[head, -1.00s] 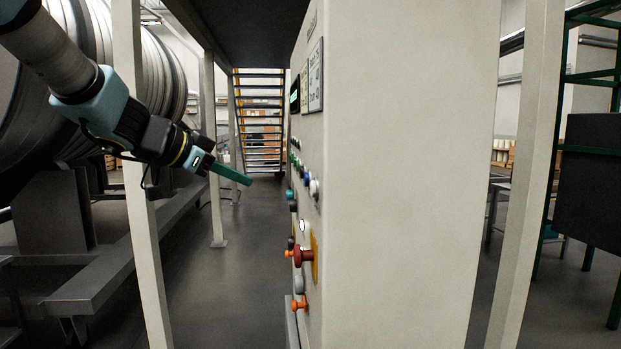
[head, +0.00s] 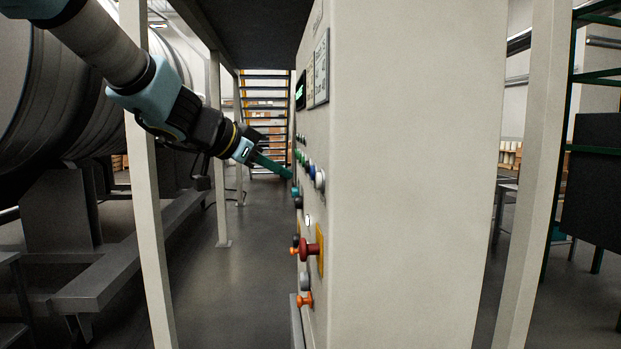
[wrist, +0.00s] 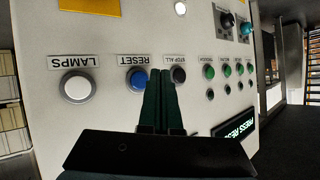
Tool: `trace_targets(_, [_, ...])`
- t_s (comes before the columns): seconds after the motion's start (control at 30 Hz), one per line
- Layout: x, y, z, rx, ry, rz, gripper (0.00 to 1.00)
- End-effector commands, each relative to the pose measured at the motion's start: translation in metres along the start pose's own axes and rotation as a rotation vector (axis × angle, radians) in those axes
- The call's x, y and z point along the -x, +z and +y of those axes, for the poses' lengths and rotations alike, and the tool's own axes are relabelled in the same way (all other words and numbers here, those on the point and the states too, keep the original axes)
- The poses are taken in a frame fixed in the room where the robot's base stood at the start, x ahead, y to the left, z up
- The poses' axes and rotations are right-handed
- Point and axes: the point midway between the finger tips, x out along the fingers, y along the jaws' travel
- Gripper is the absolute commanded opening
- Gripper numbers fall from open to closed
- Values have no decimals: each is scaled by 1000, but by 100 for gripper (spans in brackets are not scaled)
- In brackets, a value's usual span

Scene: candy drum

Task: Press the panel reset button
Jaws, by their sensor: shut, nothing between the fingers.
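The control panel (head: 315,140) stands upright, seen nearly edge-on in the head view. The reset button (wrist: 137,82) is blue with a silver ring, under a label reading RESET that appears upside down in the wrist view. It shows small in the head view (head: 312,171). My gripper (head: 288,174) is shut and empty, with its green fingers pointing at the panel. In the wrist view the fingertips (wrist: 161,72) appear between the blue button and the dark STOP ALL button (wrist: 179,74), overlapping the edge of the blue one. I cannot tell whether they touch the panel.
A white LAMPS button (wrist: 77,86) lies left of the reset button in the wrist view, and several green buttons (wrist: 225,71) lie to the right. A red mushroom knob (head: 308,250) and orange knobs (head: 305,299) stick out lower down. A pale post (head: 150,200) stands beside my arm.

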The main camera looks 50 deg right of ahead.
Motion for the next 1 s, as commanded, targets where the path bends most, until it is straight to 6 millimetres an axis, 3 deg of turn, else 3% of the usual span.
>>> trace_targets(0.3, [-13,-11,10,1,1,-1,0])
trace_targets(1.0, [-14,-11,10,1,0,-1,0])
